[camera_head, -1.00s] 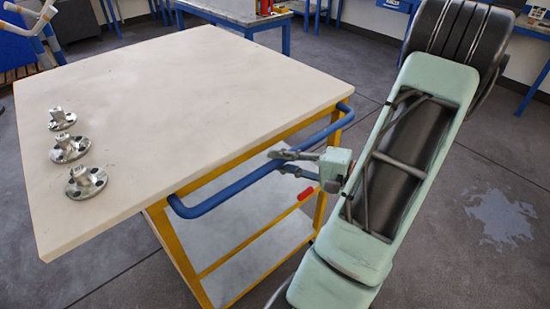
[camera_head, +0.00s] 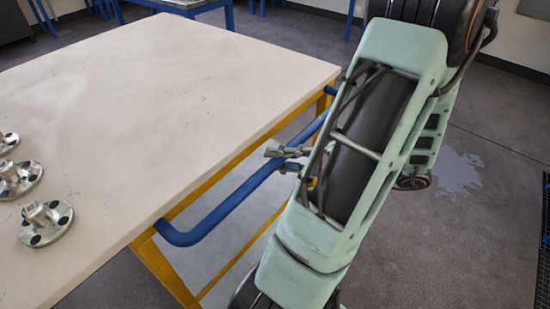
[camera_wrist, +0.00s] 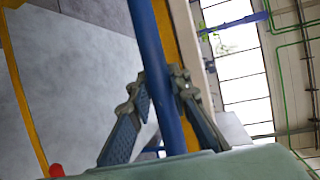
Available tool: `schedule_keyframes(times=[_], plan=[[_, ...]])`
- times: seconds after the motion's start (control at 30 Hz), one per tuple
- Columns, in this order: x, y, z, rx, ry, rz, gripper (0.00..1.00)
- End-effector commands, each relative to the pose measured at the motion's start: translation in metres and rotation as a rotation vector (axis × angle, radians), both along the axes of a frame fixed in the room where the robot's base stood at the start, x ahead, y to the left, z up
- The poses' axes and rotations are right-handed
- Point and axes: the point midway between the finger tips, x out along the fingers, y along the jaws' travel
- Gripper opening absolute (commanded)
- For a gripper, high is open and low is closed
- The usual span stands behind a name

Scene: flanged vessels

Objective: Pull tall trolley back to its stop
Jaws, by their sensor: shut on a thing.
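The tall trolley has a pale flat top (camera_head: 190,90), a yellow frame (camera_head: 155,262) and a blue handle bar (camera_head: 225,208) along its near right side. My gripper (camera_head: 285,160) is at the middle of this bar, with my green arm covering part of the bar and the trolley's right side. In the wrist view the blue handle bar (camera_wrist: 152,60) runs between the two fingers of my gripper (camera_wrist: 162,92), which are shut around it. The yellow frame also shows behind the bar.
Several flanged metal fittings (camera_head: 45,222) stand on the trolley top at the left. Blue-legged benches (camera_head: 180,8) stand at the back.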

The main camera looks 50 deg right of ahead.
Motion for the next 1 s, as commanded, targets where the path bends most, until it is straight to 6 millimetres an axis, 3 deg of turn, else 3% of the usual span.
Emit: schedule_keyframes(times=[0.37, 0.4, 0.53, 0.83, 1.0], plan=[[-0.005, 0.000, -0.001, -0.001, 0.007, 0.001, 0.00], [-0.005, 0.000, -0.002, -0.002, 0.008, 0.000, 0.21], [-0.004, 0.000, -0.001, -0.002, 0.006, 0.000, 0.35], [-0.004, -0.001, 0.000, -0.002, 0.004, 0.000, 0.36], [-0.018, -0.009, 0.002, -0.003, 0.004, -0.001, 0.36]])
